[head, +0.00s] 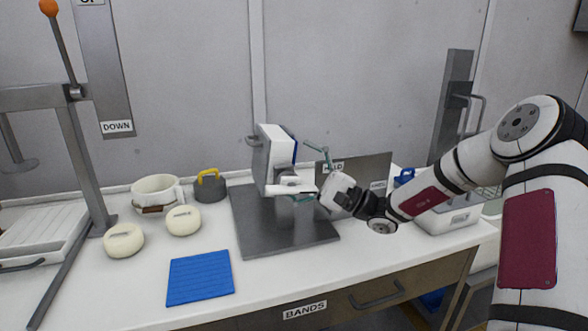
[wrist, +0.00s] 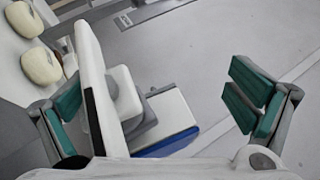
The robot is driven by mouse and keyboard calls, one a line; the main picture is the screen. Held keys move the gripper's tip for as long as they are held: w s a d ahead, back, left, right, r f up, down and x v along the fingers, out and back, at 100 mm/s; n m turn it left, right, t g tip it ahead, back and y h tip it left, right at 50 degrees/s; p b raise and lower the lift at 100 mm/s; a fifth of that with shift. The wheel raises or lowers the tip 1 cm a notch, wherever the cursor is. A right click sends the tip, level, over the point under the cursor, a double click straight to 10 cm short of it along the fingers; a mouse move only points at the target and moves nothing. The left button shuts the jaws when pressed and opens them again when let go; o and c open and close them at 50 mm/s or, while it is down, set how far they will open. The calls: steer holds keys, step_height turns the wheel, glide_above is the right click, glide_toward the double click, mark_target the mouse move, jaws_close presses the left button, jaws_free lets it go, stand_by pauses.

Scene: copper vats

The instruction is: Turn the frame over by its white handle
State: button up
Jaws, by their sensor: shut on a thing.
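The frame (head: 267,168) is a white block with a blue edge, standing upright on a grey stand with a flat base plate (head: 262,240). Its white handle (head: 290,188) sticks out on the right side towards my gripper (head: 310,175). In the wrist view the handle (wrist: 93,85) is a long white bar between my teal-padded fingers (wrist: 160,108), close against the left pad. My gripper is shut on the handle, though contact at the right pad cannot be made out. The frame's blue edge (wrist: 165,145) shows behind the handle.
A blue ribbed mat (head: 200,278), two cream rounds (head: 124,241), a white pot (head: 156,190) and a grey weight with a yellow handle (head: 210,188) lie to the left. A grey upright panel (head: 362,172) stands behind my gripper. A lever stand (head: 75,150) is at far left.

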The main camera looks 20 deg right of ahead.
steer(key=shift+s+d+r+p, duration=0.15)
steer(key=shift+s+d, duration=0.2)
steer(key=shift+d, duration=0.5)
steer(key=shift+s+d+p, duration=0.15)
steer(key=shift+s+d, duration=0.15)
steer(key=shift+d, duration=0.55)
steer(key=shift+s+d+r+p, duration=0.15)
steer(key=shift+s+d, duration=0.2)
steer(key=shift+d, duration=0.5)
steer(key=shift+c, duration=0.2)
steer(key=shift+s+d+f, duration=0.1)
steer(key=shift+s+d, duration=0.05)
steer(key=shift+d, duration=0.15)
steer(key=shift+c, duration=1.4)
steer(key=shift+s+d+f, duration=0.15)
steer(key=shift+s+d, duration=0.1)
steer(key=shift+d, duration=0.2)
steer(key=c, duration=0.8)
steer(key=s+d+f+p, duration=0.1)
steer(key=s+d, duration=0.2)
steer(key=d, duration=0.5)
steer(key=shift+s+f, duration=0.2)
steer(key=shift+s, duration=0.05)
